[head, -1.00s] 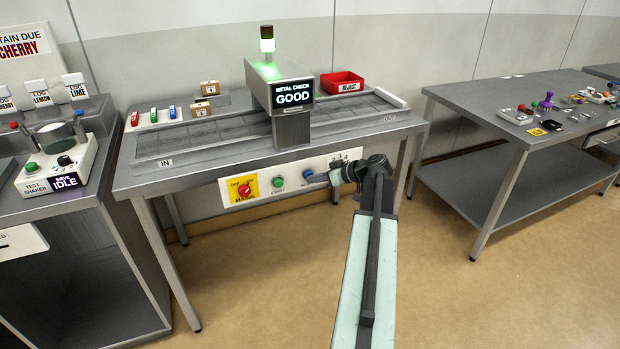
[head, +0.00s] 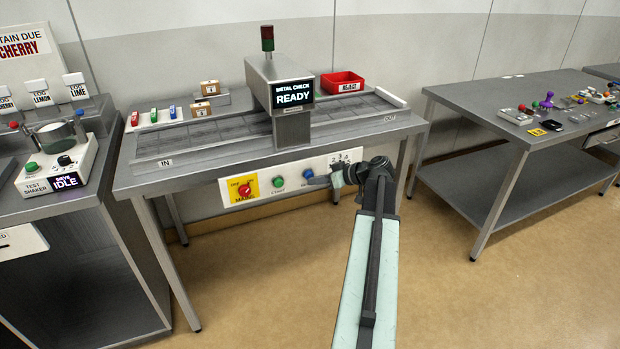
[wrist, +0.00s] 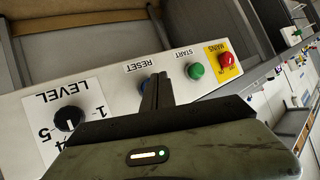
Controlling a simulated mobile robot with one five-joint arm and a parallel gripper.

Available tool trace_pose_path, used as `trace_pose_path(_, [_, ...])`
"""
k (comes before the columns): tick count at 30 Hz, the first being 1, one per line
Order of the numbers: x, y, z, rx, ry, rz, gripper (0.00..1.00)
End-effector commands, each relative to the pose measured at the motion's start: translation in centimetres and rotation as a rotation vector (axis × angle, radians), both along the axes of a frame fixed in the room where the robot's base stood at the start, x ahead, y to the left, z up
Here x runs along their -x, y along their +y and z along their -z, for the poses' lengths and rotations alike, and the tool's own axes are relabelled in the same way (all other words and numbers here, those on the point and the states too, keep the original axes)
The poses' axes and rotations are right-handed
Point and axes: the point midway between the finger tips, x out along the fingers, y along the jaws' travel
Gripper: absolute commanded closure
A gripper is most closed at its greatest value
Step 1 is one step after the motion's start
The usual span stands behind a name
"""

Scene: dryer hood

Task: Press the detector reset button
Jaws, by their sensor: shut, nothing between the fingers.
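The metal detector (head: 280,95) stands over the conveyor bench, and its screen (head: 293,94) reads METAL CHECK READY. The blue reset button (head: 308,173) is on the white front panel, right of the green start button (head: 279,182). In the wrist view the blue button (wrist: 144,84) is mostly hidden behind my fingers, under the RESET label (wrist: 142,67). My gripper (head: 314,181) is shut and empty, with its tips at the reset button. I cannot tell whether they touch it.
The panel also holds a red mains switch (head: 244,190) on a yellow plate and a black level knob (wrist: 69,119). A red reject bin (head: 342,84) sits at the bench's back. A test shaker (head: 58,165) stands left. Another bench (head: 510,110) stands right.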

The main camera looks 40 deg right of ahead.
Motion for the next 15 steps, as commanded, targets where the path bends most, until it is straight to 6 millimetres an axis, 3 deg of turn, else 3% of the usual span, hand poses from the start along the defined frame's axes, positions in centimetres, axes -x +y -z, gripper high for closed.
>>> trace_pose_path(15, [1.03, 0.38, 0.01, 0.000, 0.000, 0.001, 1.00])
